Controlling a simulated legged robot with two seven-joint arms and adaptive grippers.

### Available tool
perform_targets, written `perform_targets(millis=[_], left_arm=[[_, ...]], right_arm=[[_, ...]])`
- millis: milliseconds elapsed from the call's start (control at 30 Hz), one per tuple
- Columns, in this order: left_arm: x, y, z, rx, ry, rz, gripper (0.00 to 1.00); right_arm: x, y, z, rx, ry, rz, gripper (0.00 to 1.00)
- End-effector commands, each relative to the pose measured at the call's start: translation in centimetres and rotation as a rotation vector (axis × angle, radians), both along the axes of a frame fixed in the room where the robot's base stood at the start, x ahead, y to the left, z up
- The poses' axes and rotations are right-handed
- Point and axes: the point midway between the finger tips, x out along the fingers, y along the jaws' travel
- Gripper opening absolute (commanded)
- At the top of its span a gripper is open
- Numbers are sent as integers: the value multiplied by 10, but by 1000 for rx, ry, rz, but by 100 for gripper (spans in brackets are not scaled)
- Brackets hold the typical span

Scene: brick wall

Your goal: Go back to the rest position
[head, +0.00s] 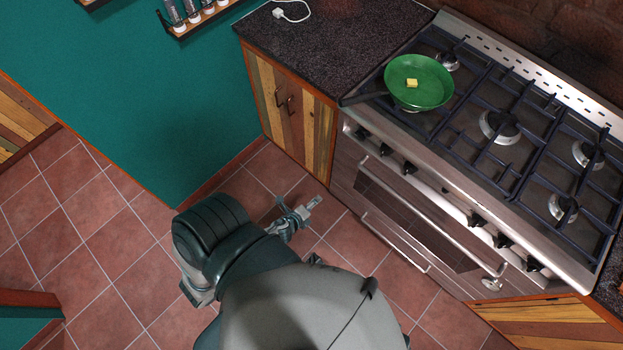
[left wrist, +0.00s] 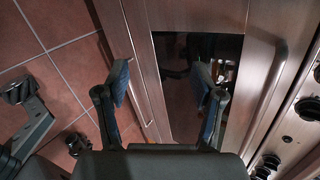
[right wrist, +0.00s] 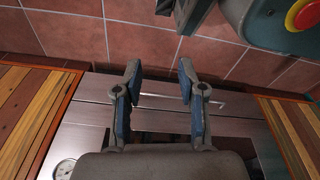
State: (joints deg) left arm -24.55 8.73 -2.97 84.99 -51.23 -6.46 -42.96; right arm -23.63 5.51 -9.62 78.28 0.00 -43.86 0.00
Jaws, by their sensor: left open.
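In the left wrist view my left gripper (left wrist: 162,84) is open, with its two blue-padded fingers apart and nothing between them. It is in front of the metal oven front, with the dark oven glass (left wrist: 196,50) behind the fingers. In the right wrist view my right gripper (right wrist: 160,76) is also open and empty. Beyond its fingers are the steel oven front (right wrist: 85,112) and the tiled floor.
A yellow piece (head: 412,83) lies in the pan. A dark counter (head: 325,45) tops a wooden cabinet (head: 301,115). Tiled floor (head: 95,235) is clear at the left.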

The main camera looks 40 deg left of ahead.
Motion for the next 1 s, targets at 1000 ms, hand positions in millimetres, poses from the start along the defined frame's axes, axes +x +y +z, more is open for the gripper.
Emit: perform_targets(millis=[1000], left_arm=[[-169,-41,-159,-778,510,1070,67]], right_arm=[[-47,-7,-53,-4,33,7,40]])
